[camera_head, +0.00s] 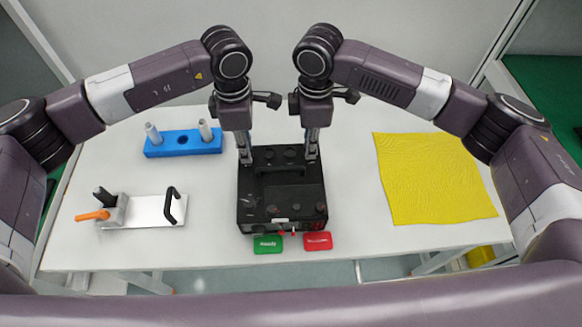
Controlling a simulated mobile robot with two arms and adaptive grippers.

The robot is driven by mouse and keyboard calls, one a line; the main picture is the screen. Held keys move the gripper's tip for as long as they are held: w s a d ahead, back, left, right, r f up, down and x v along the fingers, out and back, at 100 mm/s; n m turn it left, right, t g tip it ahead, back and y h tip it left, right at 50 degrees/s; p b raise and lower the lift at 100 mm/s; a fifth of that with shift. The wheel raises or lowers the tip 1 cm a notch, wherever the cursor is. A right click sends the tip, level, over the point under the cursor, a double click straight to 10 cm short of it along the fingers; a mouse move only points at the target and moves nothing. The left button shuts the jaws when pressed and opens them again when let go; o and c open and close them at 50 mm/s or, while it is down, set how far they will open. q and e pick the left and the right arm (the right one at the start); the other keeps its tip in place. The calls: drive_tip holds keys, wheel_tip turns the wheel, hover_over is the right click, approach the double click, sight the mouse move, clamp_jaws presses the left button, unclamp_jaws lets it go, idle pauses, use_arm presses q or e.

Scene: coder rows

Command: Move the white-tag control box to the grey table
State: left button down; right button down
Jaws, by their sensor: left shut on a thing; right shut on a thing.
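A black control box (281,190) stands on the white table (345,215) at the centre of the head view. It has a handle on top, knobs near its front edge and a small white tag (281,220) there. My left gripper (245,158) points down and is shut on the box's left side near its far end. My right gripper (311,155) points down and is shut on its right side, level with the left one. The fingertips are partly hidden against the dark box. I cannot tell whether the box is touching the table. No grey table is clearly identifiable.
A green tag (268,244) and a red tag (318,241) lie at the box's front. A blue block with grey pegs (183,145) and a metal plate with an orange-handled clamp (142,211) are left. A yellow cloth (432,180) lies right. Green surfaces (553,90) show far right.

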use_arm(q)
drive_tip(key=c, duration=1.9)
unclamp_jaws()
drive_tip(key=shift+d, duration=0.25)
drive_tip(key=shift+c, duration=0.2)
use_arm(e)
drive_tip(key=c, duration=2.1)
unclamp_jaws()
drive_tip(key=shift+s+a+f, duration=0.1)
drive_tip(key=shift+a, duration=0.1)
use_arm(q)
drive_tip(key=shift+o, duration=0.7)
drive_tip(key=shift+s+a, duration=0.15)
use_arm(e)
drive_tip(key=shift+o, duration=1)
drive_tip(key=shift+d, duration=0.15)
use_arm(q)
drive_tip(key=shift+r, duration=0.25)
use_arm(e)
drive_tip(key=shift+r, duration=0.2)
use_arm(q)
wheel_tip(320, 180, up, 12)
drive_tip(key=shift+f, duration=0.25)
use_arm(e)
wheel_tip(320, 180, up, 12)
drive_tip(key=shift+f, duration=0.15)
